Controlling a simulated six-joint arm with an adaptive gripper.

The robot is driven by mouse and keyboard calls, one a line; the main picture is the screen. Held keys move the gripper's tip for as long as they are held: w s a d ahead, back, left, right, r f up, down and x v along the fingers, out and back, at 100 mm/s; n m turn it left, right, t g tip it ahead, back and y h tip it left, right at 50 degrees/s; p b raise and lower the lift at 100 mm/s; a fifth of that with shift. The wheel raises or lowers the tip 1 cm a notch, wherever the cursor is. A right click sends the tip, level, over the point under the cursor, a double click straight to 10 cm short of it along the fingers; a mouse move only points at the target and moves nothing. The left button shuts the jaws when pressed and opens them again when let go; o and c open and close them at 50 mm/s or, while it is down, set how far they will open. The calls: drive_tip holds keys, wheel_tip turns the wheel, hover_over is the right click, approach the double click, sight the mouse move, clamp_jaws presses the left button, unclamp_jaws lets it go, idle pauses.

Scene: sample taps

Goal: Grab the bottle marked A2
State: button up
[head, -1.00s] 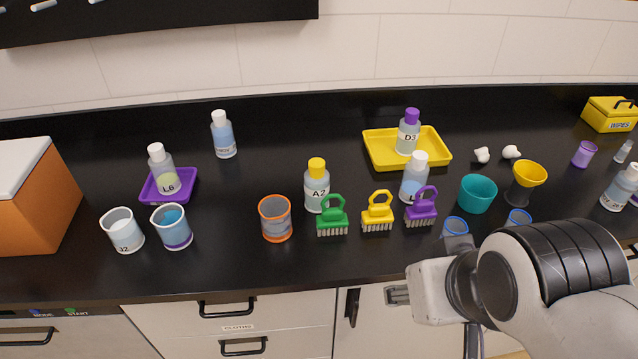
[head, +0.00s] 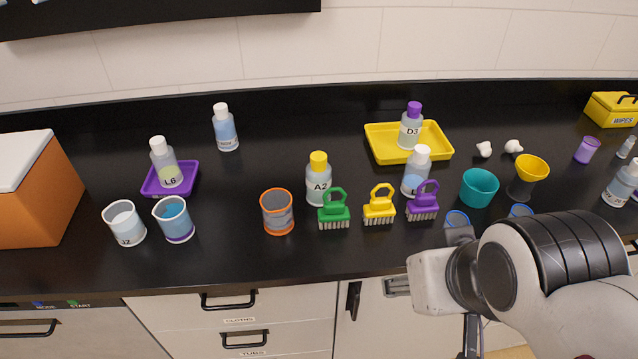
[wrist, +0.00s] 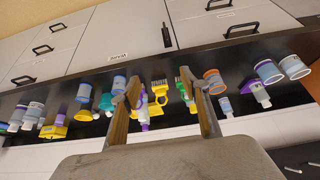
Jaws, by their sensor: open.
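The bottle marked A2 (head: 318,187) is clear with a yellow cap and a white label. It stands upright on the black counter in the head view, behind the green brush (head: 333,214) and to the right of the orange-rimmed cup (head: 277,213). In the wrist view I cannot make the bottle out clearly. My gripper (wrist: 166,84) shows there with its two fingers spread and nothing held between them. It is apart from the bottle. In the head view my wrist is at the lower right, by the counter's front edge, and the fingers are not clear.
A yellow brush (head: 379,209) and a purple brush (head: 423,205) stand right of the green one. A white-capped bottle (head: 415,175) stands behind the purple brush. Bottle D3 (head: 410,130) is in a yellow tray (head: 439,151).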

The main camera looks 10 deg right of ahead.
drive_tip(key=w+a+f+n+t, duration=0.1)
drive_tip(key=w+t, duration=0.1)
drive_tip(key=w, duration=0.8)
drive_tip(key=w+a+f+t, duration=0.2)
drive_tip(key=w, duration=0.8)
drive_tip(key=n+t+y, duration=0.1)
drive_tip(key=t+y, duration=0.1)
drive_tip(key=t, duration=0.1)
approach(321, 163)
drive_tip(key=w+f, duration=0.2)
drive_tip(key=shift+w+d, duration=0.25)
drive_tip(key=shift+w+a+f+t+y, duration=0.2)
drive_tip(key=shift+w+a+t+y, duration=0.1)
drive_tip(key=shift+w+a+t, duration=0.15)
drive_tip(key=shift+d, duration=0.1)
drive_tip(key=shift+x, duration=1.1)
drive_tip(key=shift+w, duration=0.15)
drive_tip(key=shift+w, duration=0.1)
